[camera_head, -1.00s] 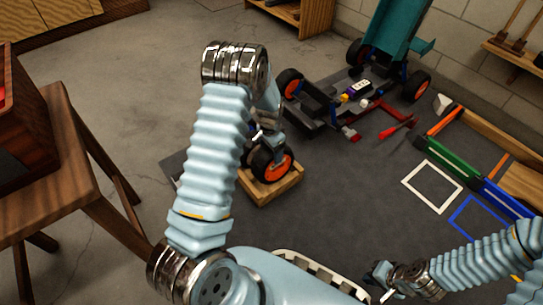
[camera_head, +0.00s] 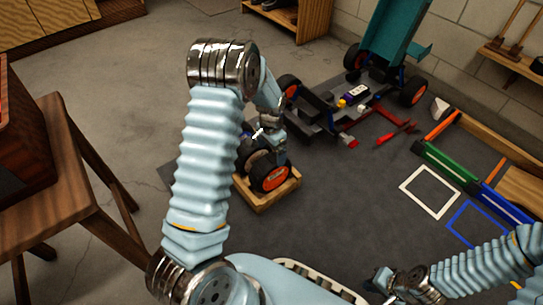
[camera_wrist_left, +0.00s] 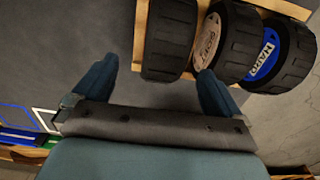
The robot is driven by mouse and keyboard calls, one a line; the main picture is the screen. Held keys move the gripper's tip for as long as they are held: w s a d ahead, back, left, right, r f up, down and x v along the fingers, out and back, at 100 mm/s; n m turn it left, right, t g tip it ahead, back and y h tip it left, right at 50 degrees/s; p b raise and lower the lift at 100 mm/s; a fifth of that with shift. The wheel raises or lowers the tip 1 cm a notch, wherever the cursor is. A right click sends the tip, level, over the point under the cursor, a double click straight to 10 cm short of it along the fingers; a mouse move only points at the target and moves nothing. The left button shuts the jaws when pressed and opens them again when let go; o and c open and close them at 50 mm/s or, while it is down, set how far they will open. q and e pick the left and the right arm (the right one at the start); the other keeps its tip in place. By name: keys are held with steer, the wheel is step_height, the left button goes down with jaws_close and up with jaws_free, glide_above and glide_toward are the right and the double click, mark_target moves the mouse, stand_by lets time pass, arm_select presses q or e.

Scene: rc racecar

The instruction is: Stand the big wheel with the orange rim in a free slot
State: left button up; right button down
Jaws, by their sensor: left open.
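The big wheel with the orange rim (camera_head: 270,177) stands upright at the near right end of a wooden rack (camera_head: 265,206). Its black tyre (camera_wrist_left: 170,42) shows tread-on in the left wrist view, with its rim out of sight. My left gripper (camera_head: 273,147) is just above and behind this wheel. In the left wrist view its fingers (camera_wrist_left: 155,78) are open and apart, with the tyre in front of the gap. The right fingertip is close to the tyre; contact cannot be told. My right gripper (camera_head: 380,283) is low in the head view, its jaws unclear.
A pale-rimmed wheel (camera_wrist_left: 208,42) and a blue-rimmed wheel (camera_wrist_left: 265,57) stand beside it in the rack. The racecar (camera_head: 365,100) is on the dark mat farther back. A wooden table (camera_head: 75,185) stands at the left. White and blue outlined squares lie at the right.

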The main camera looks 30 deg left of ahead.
arm_select(q)
step_height(320, 180, up, 4)
steer(key=shift+a+p, duration=0.15)
steer(key=shift+p, duration=0.2)
steer(key=shift+s+a+r, duration=0.1)
steer(key=shift+r, duration=0.05)
stand_by(0.5)
